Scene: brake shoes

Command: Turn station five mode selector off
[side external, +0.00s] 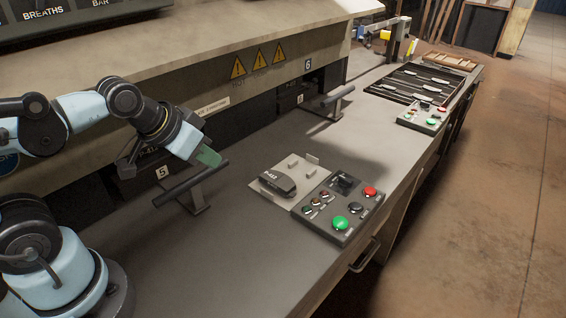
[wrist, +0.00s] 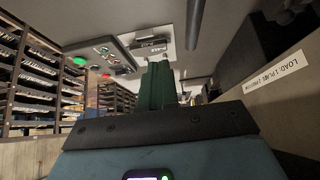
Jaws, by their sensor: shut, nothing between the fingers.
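The station control panel (side external: 322,226) lies on the bench right of the "5" label (side external: 161,173). It carries a large black knob (side external: 346,184), which looks like the mode selector, a red button (side external: 369,191), a green button (side external: 341,223) and several smaller controls. The knob's pointing direction is too small to tell. My gripper (side external: 209,157), with green fingers, is shut and empty. It is above the bench near a dark bar handle, well left of the panel and apart from it.
A dark bar handle (side external: 190,184) stands just below my gripper. A plate (side external: 283,193) holding a black brake shoe (side external: 277,183) lies left of the panel. Another bar handle (side external: 338,94) and a second control panel (side external: 424,117) are farther back. Open bench lies in front.

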